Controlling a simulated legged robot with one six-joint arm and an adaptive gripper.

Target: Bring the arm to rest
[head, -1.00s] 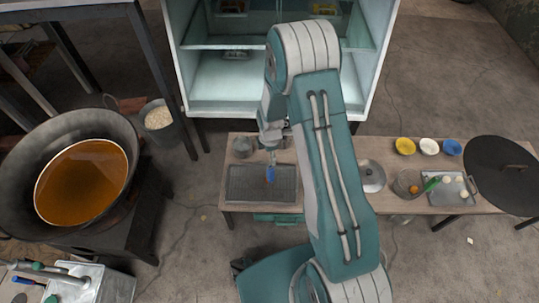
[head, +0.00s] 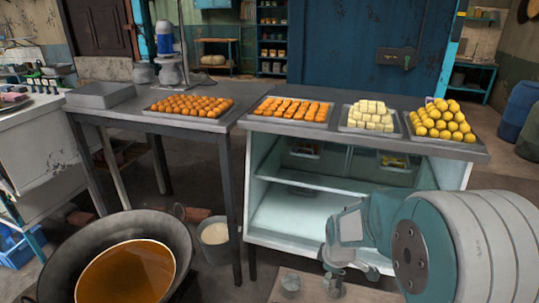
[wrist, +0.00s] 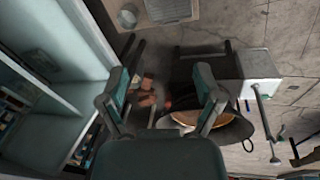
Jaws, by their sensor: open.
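My arm shows at the lower right of the head view, its upper part cut off by the right edge. My gripper (wrist: 163,88) shows in the wrist view with its two fingers spread apart and nothing between them. Past the fingers, further off, lie the wide wok (wrist: 234,130) and some reddish bricks or blocks (wrist: 147,92). In the head view the wrist end hangs in front of the open white display cabinet (head: 262,205); the fingers there are small and hard to make out.
The dark wok of brown liquid (head: 128,274) stands at the lower left. A bucket (head: 215,240) stands beside it. Trays of orange sweets (head: 190,106), white blocks (head: 370,117) and yellow balls (head: 440,122) sit on the counters. A low table (head: 300,283) shows at the bottom.

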